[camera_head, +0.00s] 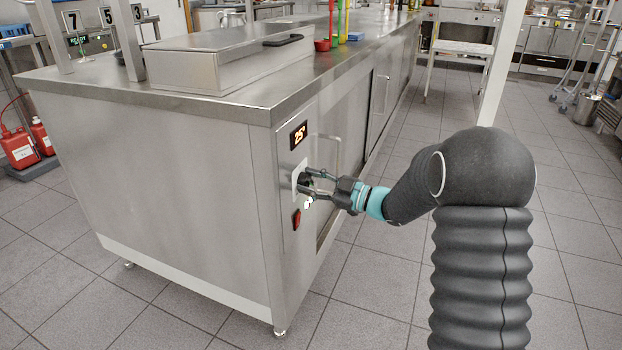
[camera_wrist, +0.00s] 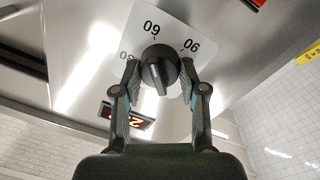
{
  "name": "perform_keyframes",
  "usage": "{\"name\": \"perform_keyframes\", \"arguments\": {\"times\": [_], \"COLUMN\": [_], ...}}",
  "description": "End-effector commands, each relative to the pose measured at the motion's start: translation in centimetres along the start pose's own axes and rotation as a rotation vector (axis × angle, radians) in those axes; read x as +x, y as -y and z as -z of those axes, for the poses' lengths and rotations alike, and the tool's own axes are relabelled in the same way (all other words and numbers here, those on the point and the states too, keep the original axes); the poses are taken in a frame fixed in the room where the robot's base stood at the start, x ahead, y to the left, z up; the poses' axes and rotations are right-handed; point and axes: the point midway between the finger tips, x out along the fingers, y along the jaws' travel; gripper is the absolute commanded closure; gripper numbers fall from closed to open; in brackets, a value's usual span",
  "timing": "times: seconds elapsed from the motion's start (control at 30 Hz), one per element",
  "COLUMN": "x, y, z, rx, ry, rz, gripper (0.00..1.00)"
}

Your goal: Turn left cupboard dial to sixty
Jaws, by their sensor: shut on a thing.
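The dial (camera_wrist: 158,70) is a round black knob with a raised ridge on a white plate (camera_wrist: 118,30), seen upside down in the wrist view. The plate carries the marks 60 and 90, and a third mark is partly hidden. A short light line on the ridge lies near the knob's middle; I cannot surely tell which mark it points to. My gripper (camera_wrist: 159,82) is shut on the dial, one finger on each side. In the head view my gripper (camera_head: 305,184) reaches the panel's front and largely hides the dial. The display (camera_head: 299,134) above reads 25°.
Tiled floor (camera_head: 390,270) in front is clear. Red containers (camera_head: 20,150) stand at far left.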

Motion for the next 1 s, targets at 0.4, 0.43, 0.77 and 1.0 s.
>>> {"name": "perform_keyframes", "arguments": {"times": [0.4, 0.43, 0.77, 1.0], "x": [0.01, 0.01, 0.0, -0.51], "y": [-0.01, 0.0, 0.01, -0.04], "z": [-0.09, -0.09, -0.05, -0.05], "rx": [0.019, 0.019, 0.018, 0.017], "ry": [0.002, 0.002, 0.002, 0.002], "rz": [-0.001, -0.001, 0.0, -0.001], "gripper": [0.93, 0.93, 0.33, 0.33]}}
